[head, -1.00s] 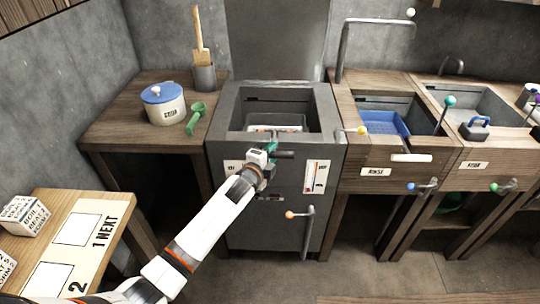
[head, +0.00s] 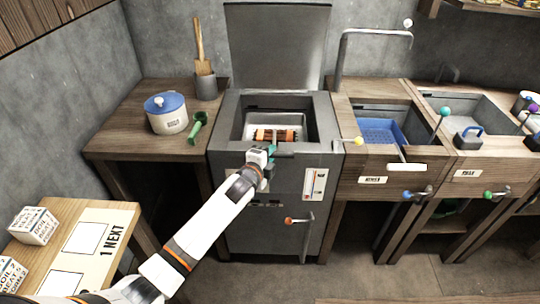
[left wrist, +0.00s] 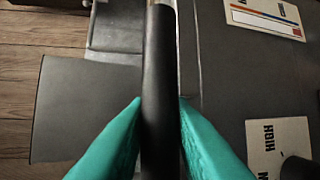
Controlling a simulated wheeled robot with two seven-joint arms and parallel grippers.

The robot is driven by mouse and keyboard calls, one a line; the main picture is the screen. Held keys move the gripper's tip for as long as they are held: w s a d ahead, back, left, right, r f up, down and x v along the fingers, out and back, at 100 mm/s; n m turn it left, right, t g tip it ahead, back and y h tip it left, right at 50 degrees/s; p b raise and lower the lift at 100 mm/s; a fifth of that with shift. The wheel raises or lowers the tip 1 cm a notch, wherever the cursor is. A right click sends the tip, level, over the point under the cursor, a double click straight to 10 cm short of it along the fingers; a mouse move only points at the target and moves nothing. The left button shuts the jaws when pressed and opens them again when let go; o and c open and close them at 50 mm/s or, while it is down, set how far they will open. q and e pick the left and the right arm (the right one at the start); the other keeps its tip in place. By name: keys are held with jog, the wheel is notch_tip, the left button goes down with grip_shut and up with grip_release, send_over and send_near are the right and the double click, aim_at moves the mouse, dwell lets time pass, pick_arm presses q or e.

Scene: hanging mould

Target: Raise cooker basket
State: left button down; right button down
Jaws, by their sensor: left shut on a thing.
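The cooker (head: 229,200) is a dark grey cabinet with an open well on top and its lid standing up behind. The cooker basket (head: 299,120) shows inside the well, with orange-brown, dark-banded pieces (head: 277,135) in it. My left gripper (head: 268,158) is at the cooker's front, just below the well's front rim. In the left wrist view its teal fingers (left wrist: 160,125) are closed on both sides of a black bar-shaped handle (left wrist: 159,75). What the handle joins to is not clear. My right gripper is not in view.
An orange-knobbed lever (head: 289,221) sticks out low on the cooker's front.

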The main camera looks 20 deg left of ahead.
pick_arm(q)
notch_tip(320, 180, up, 14)
jog(key=p, duration=1)
jog(key=shift+f, duration=0.25)
jog(key=shift+w+r, duration=0.1)
jog(key=c, duration=1.4)
grip_release()
jog(key=shift+c, duration=0.2)
jog(key=shift+o, duration=0.7)
jog(key=b+v, duration=0.1)
jog(key=v, duration=1.1)
jog(key=shift+f, duration=0.25)
